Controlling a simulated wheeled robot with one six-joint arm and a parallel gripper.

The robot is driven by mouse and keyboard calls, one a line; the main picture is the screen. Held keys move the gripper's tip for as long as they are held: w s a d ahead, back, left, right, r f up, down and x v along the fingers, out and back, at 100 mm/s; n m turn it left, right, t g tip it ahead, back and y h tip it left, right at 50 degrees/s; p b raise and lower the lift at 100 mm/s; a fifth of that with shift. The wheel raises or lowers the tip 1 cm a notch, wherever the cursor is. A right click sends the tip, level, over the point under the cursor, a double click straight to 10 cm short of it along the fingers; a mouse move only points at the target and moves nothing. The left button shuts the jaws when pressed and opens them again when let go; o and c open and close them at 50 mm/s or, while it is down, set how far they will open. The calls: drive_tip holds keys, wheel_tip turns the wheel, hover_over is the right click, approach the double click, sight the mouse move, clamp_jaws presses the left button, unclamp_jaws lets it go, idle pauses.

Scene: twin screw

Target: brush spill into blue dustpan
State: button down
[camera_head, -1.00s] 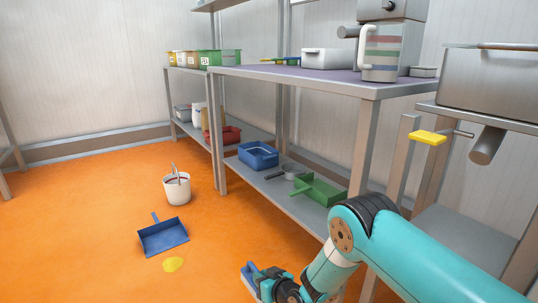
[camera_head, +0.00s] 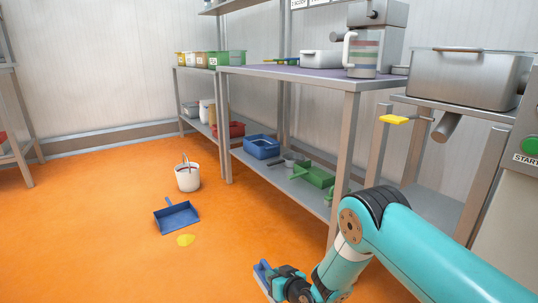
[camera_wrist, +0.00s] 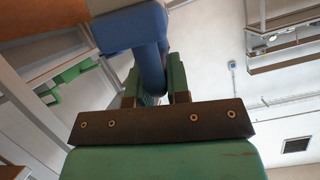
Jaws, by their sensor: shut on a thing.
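The blue dustpan (camera_head: 177,217) lies on the orange floor with its handle pointing up and left in the head view. The yellow spill (camera_head: 186,240) is a small patch on the floor just in front of the dustpan's near edge, apart from it. My gripper (camera_head: 277,277) is low at the bottom of the head view, to the right of the spill. It is shut on a blue-handled tool, apparently the brush (camera_head: 263,272). In the wrist view, the brush's blue handle (camera_wrist: 153,62) runs between my fingers (camera_wrist: 155,85). Its bristles cannot be made out clearly.
A white bucket (camera_head: 187,178) stands on the floor behind the dustpan. A steel table (camera_head: 290,74) with a lower shelf holding a blue tub (camera_head: 261,146) and a green dustpan (camera_head: 315,176) stands to the right. The floor left of the spill is clear.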

drive_tip(key=s+d+r+m+t+h+p, duration=0.1)
drive_tip(key=s+d+r+m+h+p, duration=0.15)
drive_tip(key=d+r, duration=0.45)
drive_tip(key=s+d+r+m+t+h+p, duration=0.1)
drive_tip(key=s+d+r+m+h, duration=0.2)
drive_tip(key=d, duration=0.9)
drive_tip(key=s+d+r+m+h+p, duration=0.1)
drive_tip(key=s+d+r+h+p, duration=0.1)
drive_tip(key=s+d+r, duration=0.5)
wheel_tip(320, 180, up, 37)
drive_tip(key=w+d+p, duration=0.2)
drive_tip(key=w+p, duration=0.1)
drive_tip(key=p, duration=3.5)
drive_tip(key=shift+d+f, duration=0.1)
drive_tip(key=shift+f, duration=0.05)
drive_tip(key=shift+v, duration=2.35)
